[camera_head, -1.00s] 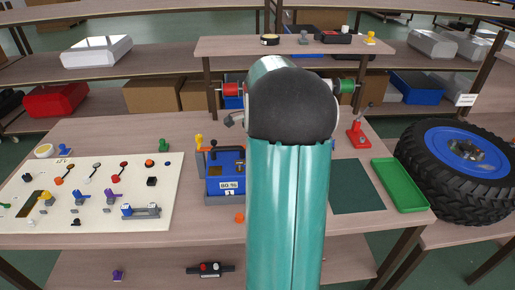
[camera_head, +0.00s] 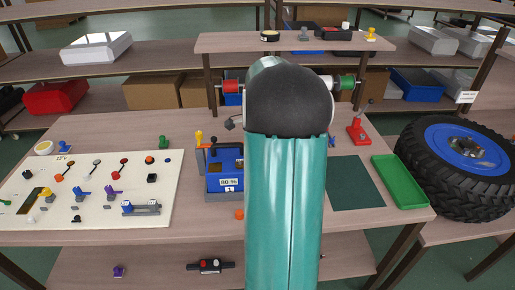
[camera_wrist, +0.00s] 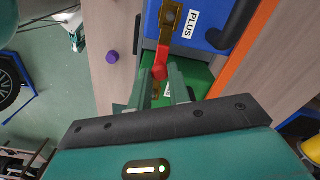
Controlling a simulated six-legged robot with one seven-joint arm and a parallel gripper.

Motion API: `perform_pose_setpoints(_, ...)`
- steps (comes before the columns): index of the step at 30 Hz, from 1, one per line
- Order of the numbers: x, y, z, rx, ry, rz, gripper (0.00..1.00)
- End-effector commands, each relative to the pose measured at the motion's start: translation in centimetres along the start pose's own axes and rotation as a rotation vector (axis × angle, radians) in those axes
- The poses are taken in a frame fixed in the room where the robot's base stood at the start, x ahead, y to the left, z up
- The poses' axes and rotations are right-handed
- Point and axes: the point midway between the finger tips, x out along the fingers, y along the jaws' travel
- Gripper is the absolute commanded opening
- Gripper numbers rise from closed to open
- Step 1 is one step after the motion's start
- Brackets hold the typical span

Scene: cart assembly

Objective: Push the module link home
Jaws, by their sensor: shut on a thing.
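In the wrist view a blue module (camera_wrist: 195,25) carries a white PLUS label and a brass strip (camera_wrist: 171,18) at its side. A red piece (camera_wrist: 160,64), likely the link's grip, sits at the near end of the brass strip. My gripper (camera_wrist: 163,82) is shut on this red piece, its green fingers on either side. Whether the link is fully seated cannot be told. In the head view the blue module (camera_head: 226,165) stands on the table just left of my arm, which hides my gripper and the link.
A white board (camera_head: 90,215) with several levers and knobs lies at the left. A dark green mat (camera_head: 355,185), a green tray (camera_head: 400,180) and a red lever stand (camera_head: 359,130) are at the right. A large wheel (camera_head: 460,155) is beyond. A raised shelf (camera_head: 230,44) stands behind.

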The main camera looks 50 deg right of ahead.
Motion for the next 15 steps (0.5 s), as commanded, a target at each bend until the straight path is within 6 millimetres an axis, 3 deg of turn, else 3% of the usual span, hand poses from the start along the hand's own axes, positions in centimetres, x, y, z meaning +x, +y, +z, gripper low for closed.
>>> perform_pose_setpoints(15, 1.02, 0.00, 0.02, -0.001, 0.000, 0.000, 0.00)
